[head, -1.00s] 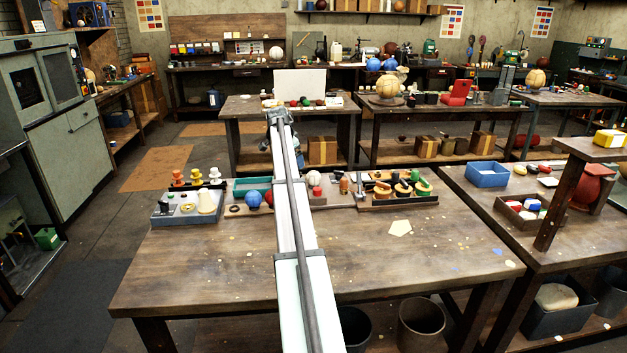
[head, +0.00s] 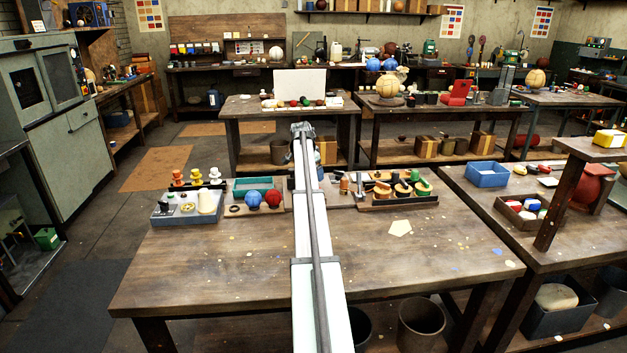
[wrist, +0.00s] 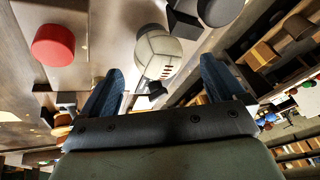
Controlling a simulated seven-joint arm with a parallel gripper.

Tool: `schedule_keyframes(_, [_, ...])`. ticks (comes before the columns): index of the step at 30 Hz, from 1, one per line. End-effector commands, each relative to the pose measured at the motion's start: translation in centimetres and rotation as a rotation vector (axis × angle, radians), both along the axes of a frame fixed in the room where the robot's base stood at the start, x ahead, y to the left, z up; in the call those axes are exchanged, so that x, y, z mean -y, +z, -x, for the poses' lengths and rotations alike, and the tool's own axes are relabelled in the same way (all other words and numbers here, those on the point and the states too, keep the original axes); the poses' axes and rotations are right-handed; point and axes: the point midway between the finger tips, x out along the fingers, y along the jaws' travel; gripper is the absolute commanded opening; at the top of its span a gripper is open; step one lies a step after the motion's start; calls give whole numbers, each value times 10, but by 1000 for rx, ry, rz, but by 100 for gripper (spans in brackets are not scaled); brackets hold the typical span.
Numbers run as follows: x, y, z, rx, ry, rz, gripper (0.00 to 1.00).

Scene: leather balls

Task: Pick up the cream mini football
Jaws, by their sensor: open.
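The cream mini football (wrist: 158,52), a pale ball with short red stitches, shows in the wrist view beyond my fingertips. My gripper (wrist: 160,78) is open, with its two blue fingers apart and the ball ahead of the gap between them. The ball appears clear of the fingers; the exact distance is hard to judge. In the head view my arm covers the place where a pale ball showed earlier, and my gripper cannot be made out.
In the head view a blue ball (head: 253,198) and a red ball (head: 273,198) lie left of my arm. The table's front (head: 220,270) is mostly clear.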

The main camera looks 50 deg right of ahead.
Motion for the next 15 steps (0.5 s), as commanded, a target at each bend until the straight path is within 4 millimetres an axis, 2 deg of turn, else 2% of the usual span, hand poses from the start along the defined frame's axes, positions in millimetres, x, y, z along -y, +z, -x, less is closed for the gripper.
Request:
schedule_keyframes(5, [4, -8, -1, 0, 0, 0, 96])
schedule_keyframes(15, [22, -45, -3, -2, -1, -1, 96])
